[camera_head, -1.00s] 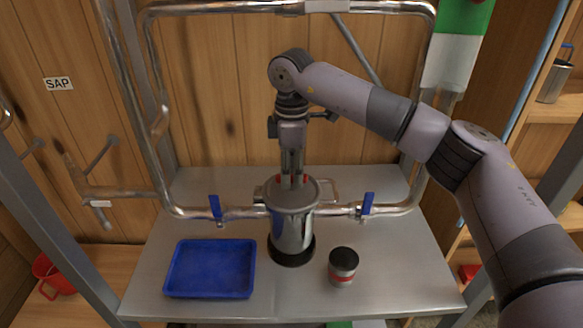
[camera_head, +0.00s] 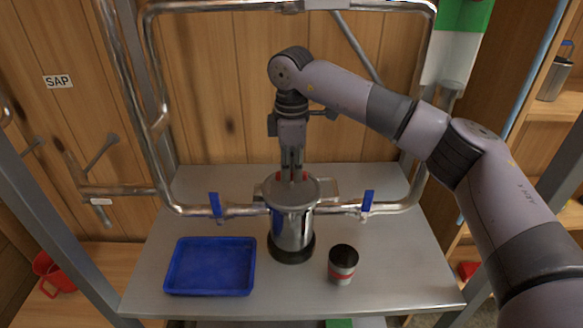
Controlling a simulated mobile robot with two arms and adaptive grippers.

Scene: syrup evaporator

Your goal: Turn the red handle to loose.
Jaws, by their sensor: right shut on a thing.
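The red handle (camera_head: 279,176) sits on top of the steel canister (camera_head: 292,216), which stands upright on the metal table. Only small red parts of the handle show at the sides of my right gripper (camera_head: 291,172). The gripper points straight down from above and is shut on the handle. The fingertips hide most of the handle, so its exact angle is hard to tell. My left gripper is not in view.
A blue tray (camera_head: 168,283) lies empty left of the canister. The table's front is mostly clear.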

